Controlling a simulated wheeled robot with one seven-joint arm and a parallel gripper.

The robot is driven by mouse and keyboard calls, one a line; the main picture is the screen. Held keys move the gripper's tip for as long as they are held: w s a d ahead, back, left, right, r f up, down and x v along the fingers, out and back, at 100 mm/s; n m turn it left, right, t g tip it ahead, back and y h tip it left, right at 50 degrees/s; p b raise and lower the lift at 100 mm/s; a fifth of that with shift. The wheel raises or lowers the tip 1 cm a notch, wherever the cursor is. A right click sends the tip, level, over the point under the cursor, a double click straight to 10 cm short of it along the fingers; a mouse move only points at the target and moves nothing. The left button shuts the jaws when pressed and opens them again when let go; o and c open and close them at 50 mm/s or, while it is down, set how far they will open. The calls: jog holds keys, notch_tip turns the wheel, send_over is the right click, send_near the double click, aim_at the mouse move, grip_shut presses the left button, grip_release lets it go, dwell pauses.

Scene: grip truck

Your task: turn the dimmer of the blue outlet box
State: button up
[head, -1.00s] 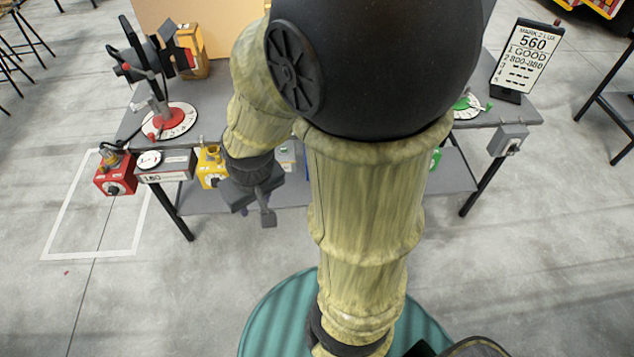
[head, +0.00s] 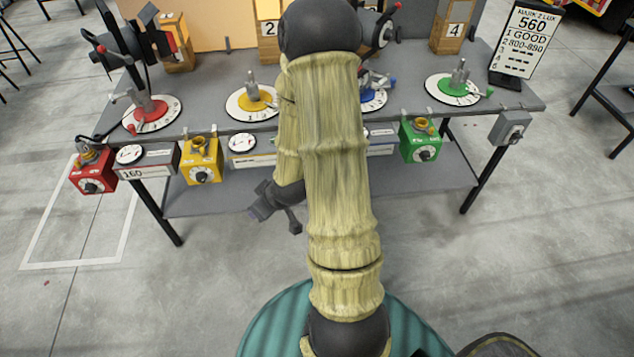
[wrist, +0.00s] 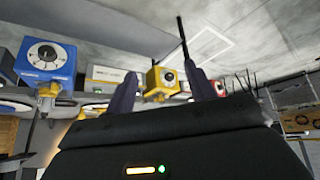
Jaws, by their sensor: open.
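The blue outlet box (wrist: 45,58) shows at the left of the wrist view, with a round white dial and dark knob on its face. In the head view the box is hidden behind my arm; only a blue clamp on a white dial (head: 375,95) shows on the table there. My gripper (head: 280,212) is open and empty, low in front of the table's lower shelf. In the wrist view its fingers (wrist: 165,95) stand apart, to the right of the blue box, with the yellow box (wrist: 164,79) beyond and between them. It touches neither box.
A red box (head: 92,172), a yellow box (head: 201,160) and a green box (head: 421,140) hang along the table's front edge. Meters stand between them. A grey switch box (head: 510,127) is at the right corner. The floor in front is clear.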

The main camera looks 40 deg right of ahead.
jog(key=w+d+f+m+t+h+b, duration=0.1)
jog(key=d+f+m+t+b, duration=0.2)
jog(key=f, duration=0.4)
jog(key=w+d+f+t+b, duration=0.1)
jog(key=d+f+t+b, duration=0.25)
jog(key=f+b, duration=0.25)
jog(key=s+d+f+m+t+h+b, duration=0.2)
jog(key=s+d+m+h+b, duration=0.3)
jog(key=d+m+h, duration=0.4)
jog(key=shift+s+d+f+h, duration=0.3)
jog(key=shift+s+f+h, duration=0.15)
jog(key=shift+f+h, duration=0.3)
jog(key=shift+w+b, duration=0.1)
jog(key=shift+b, duration=0.35)
